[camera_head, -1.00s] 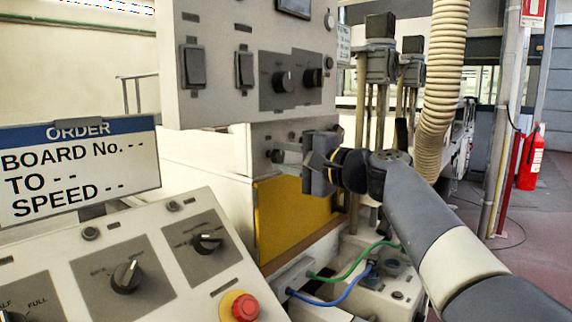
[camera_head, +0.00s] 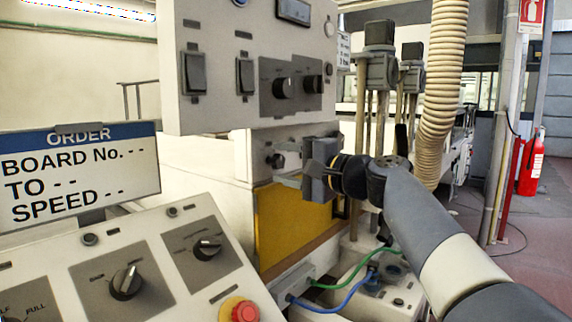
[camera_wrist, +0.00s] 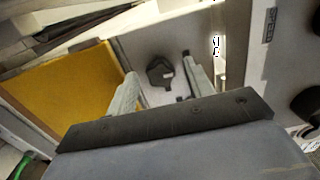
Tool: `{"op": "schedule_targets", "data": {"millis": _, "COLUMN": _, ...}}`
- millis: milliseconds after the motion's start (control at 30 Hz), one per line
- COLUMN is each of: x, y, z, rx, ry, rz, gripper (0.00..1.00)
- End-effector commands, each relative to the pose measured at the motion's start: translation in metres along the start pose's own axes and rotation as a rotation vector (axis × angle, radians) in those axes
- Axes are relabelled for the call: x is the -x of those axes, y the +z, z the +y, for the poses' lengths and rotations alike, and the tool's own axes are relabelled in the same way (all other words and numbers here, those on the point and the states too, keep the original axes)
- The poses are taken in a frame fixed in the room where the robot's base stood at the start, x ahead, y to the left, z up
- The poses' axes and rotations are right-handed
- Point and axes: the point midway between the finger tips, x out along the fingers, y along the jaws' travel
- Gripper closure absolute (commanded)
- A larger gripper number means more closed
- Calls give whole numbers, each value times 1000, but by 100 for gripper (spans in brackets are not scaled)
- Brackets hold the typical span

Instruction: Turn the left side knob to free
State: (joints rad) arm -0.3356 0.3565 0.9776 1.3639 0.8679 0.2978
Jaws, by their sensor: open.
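A dark knob (camera_head: 276,160) sits on the small white side panel (camera_head: 258,142) below the overhanging control cabinet. My gripper (camera_head: 288,181) is open and empty, just below and right of the knob in the head view. The fingers appear apart from the knob. The knob's setting label cannot be read.
A yellow panel (camera_head: 290,222) lies below the knob. The control cabinet (camera_head: 215,100) overhangs above it. A sloped console (camera_head: 65,255) with knobs and a red button (camera_head: 243,311) stands at front left. A ribbed hose (camera_head: 440,90) hangs behind my arm.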

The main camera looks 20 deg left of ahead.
Motion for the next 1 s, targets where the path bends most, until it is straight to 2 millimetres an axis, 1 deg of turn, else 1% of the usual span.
{"op": "schedule_targets", "data": {"millis": 133, "x": 4, "y": 0, "z": 0, "rx": 0, "ry": -1, "rz": 1, "gripper": 50}}
{"op": "schedule_targets", "data": {"millis": 233, "x": 16, "y": -1, "z": 0, "rx": 0, "ry": 0, "rz": 3, "gripper": 50}}
{"op": "schedule_targets", "data": {"millis": 500, "x": 71, "y": -1, "z": 0, "rx": 1, "ry": 0, "rz": 5, "gripper": 50}}
{"op": "schedule_targets", "data": {"millis": 600, "x": 87, "y": -1, "z": 0, "rx": 1, "ry": -1, "rz": 4, "gripper": 50}}
{"op": "schedule_targets", "data": {"millis": 700, "x": 99, "y": -1, "z": 0, "rx": 1, "ry": 0, "rz": 2, "gripper": 50}}
{"op": "schedule_targets", "data": {"millis": 833, "x": 107, "y": 0, "z": 0, "rx": 0, "ry": 0, "rz": 1, "gripper": 50}}
{"op": "schedule_targets", "data": {"millis": 1000, "x": 108, "y": 0, "z": 0, "rx": 0, "ry": 0, "rz": -1, "gripper": 50}}
